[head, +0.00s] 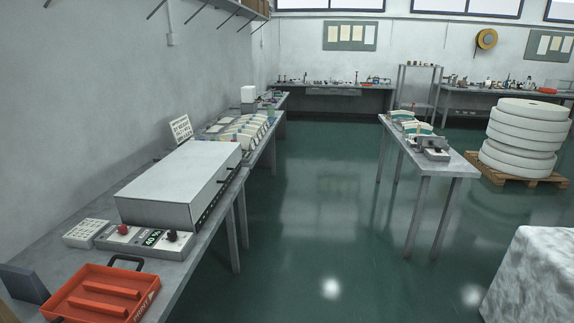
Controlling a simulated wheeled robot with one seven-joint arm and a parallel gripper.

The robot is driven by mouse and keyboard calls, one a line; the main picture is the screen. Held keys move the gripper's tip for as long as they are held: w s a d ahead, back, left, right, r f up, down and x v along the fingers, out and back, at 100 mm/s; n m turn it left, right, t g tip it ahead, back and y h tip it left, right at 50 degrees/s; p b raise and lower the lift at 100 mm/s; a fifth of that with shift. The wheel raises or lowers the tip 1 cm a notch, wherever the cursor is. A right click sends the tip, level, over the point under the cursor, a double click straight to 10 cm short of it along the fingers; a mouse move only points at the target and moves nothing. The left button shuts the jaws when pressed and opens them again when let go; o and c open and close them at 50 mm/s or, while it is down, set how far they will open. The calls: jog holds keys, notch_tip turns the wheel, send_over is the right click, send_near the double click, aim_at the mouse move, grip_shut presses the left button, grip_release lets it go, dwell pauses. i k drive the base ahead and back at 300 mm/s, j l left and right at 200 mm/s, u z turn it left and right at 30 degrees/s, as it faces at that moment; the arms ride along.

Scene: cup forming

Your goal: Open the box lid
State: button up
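A large flat light-grey box (180,182) sits on the left bench. Its lid looks shut, with the broad top lying level. A dark handle (229,177) and a dark strip show on its right side.
A red tray (75,292) and a white keypad-like block (86,232) lie on the near bench (178,272). Green floor lies open right of it. A second table (455,166) stands right. White rolls (525,140) sit on a pallet; a pale rough block (535,275) is near right.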

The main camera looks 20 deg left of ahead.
aim_at(193, 174)
jog(key=i+u, duration=0.35)
jog(key=i, duration=0.15)
jog(key=i+u, duration=0.4)
jog(key=i, duration=0.15)
jog(key=i+l+u, duration=0.35)
jog(key=i+j+u, duration=0.2)
jog(key=u, duration=0.3)
jog(key=i+u, duration=0.3)
jog(key=u, duration=0.15)
jog(key=i+u, duration=0.3)
jog(key=u, duration=0.2)
jog(key=i+l+u, duration=0.1)
jog(key=i+u, duration=0.2)
jog(key=u, duration=0.2)
